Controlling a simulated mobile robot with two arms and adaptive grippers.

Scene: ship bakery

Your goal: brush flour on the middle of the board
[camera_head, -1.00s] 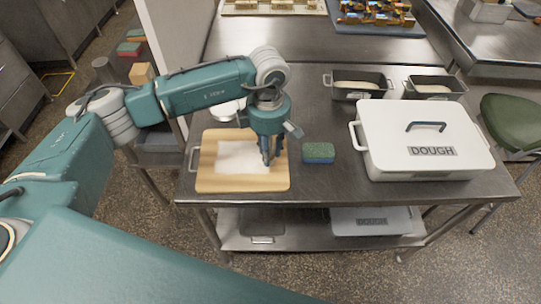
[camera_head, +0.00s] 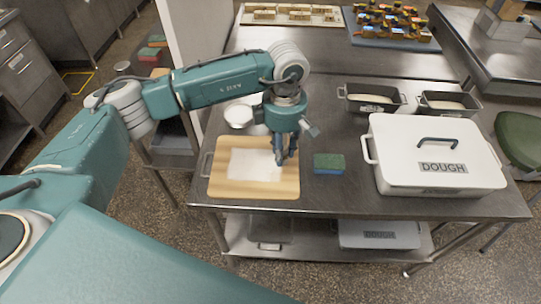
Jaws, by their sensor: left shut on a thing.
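The wooden board (camera_head: 284,189) lies on the steel table, left of the middle. A white rectangular patch of flour (camera_head: 252,166) covers its middle. My left gripper (camera_head: 285,156) points down over the right part of the board, at the right edge of the white patch. It is shut on a slim thing, taken to be the brush, which the dark fingers mostly hide. I cannot tell whether its tip touches the board. My right gripper is out of view.
A green and blue sponge (camera_head: 328,164) lies right of the board. A white lidded DOUGH box (camera_head: 436,157) stands further right. A white bowl (camera_head: 238,115) sits behind the board. Two dark loaf tins (camera_head: 371,98) stand behind the box. A handled metal item (camera_head: 206,164) shows at the board's left edge.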

